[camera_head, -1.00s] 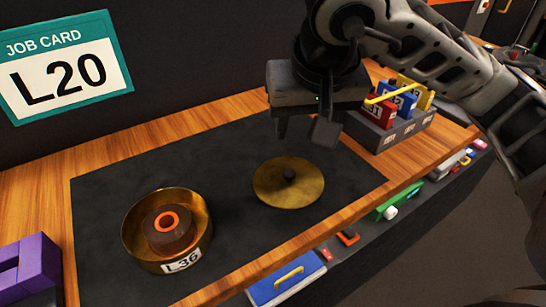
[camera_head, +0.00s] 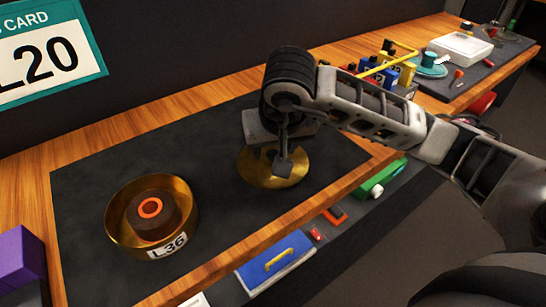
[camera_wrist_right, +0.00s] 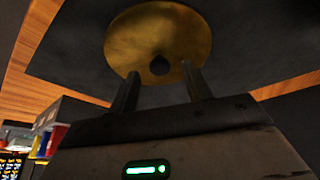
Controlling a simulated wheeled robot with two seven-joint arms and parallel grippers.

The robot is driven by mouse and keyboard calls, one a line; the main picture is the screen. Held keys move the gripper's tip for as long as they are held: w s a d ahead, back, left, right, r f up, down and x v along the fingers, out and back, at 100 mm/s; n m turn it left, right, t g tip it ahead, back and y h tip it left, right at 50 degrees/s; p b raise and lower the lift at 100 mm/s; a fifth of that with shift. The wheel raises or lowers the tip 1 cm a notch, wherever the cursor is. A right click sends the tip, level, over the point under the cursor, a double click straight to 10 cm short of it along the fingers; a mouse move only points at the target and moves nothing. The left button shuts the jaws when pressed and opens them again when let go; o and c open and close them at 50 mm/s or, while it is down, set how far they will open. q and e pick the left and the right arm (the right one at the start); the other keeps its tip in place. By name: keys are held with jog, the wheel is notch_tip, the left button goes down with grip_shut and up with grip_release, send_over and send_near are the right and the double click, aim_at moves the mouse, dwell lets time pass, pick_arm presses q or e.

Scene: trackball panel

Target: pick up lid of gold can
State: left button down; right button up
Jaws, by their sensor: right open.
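The gold lid (camera_head: 291,178) is a flat round disc lying on the dark mat, partly hidden by my right gripper in the head view. In the right wrist view the lid (camera_wrist_right: 140,42) shows with a dark knob (camera_wrist_right: 160,66) at its middle. My right gripper (camera_head: 277,163) is open just over the lid. In the wrist view its two fingers (camera_wrist_right: 158,72) stand apart, one to each side of the knob. My left gripper is not seen.
A job card reading L20 (camera_head: 50,60) hangs at the back left. A purple block (camera_head: 20,262) is at the left edge. The mat (camera_head: 85,185) around the can is clear.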

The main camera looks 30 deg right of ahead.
jog(key=shift+x, duration=0.95)
jog(key=shift+r, duration=0.1)
jog(key=c, duration=1)
jog(key=shift+c, duration=0.2)
jog(key=shift+r, duration=0.1)
